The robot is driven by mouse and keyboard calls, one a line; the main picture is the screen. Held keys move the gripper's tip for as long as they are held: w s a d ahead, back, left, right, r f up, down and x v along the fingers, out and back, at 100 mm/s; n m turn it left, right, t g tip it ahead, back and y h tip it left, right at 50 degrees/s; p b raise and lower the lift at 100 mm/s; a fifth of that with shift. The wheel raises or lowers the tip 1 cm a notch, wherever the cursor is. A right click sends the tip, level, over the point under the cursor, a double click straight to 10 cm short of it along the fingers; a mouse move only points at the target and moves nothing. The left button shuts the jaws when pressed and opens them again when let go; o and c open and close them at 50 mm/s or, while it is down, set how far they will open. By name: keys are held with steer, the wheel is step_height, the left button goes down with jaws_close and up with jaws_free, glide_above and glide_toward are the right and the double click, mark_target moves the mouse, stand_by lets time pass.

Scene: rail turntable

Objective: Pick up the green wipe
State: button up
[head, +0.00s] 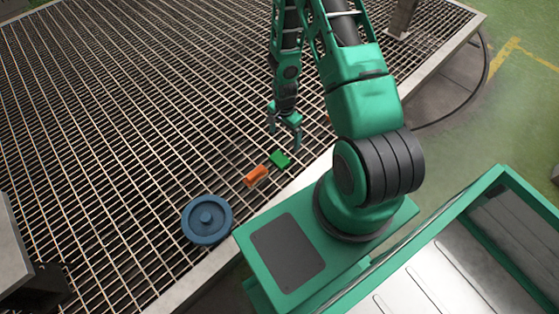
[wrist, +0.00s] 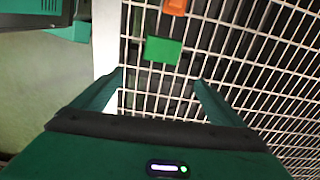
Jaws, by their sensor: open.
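The green wipe (head: 280,159) is a small flat green piece lying on the metal grating near its front edge. In the wrist view the wipe (wrist: 162,50) lies ahead of the fingertips, roughly centred between them. My gripper (head: 285,147) is open and empty, just behind the wipe in the head view. In the wrist view both fingers of my gripper (wrist: 158,79) are spread apart with bare grating between them. The wipe is not between the fingers.
An orange block (head: 257,176) lies close to the left of the wipe; it also shows in the wrist view (wrist: 174,7). A round blue lidded thing (head: 207,219) sits further left. The grating (head: 110,130) is otherwise largely clear, with a pale edge strip (wrist: 106,45).

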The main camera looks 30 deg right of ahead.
step_height(320, 180, down, 2)
steer(key=f, duration=0.1)
glide_above(281, 158)
step_height(281, 158, down, 5)
steer(key=shift+s+d+f, duration=0.15)
steer(key=shift+a+f, duration=0.15)
steer(key=shift+f, duration=1.15)
steer(key=shift+a+f, duration=0.15)
steer(key=shift+f, duration=1.1)
steer(key=c, duration=1.1)
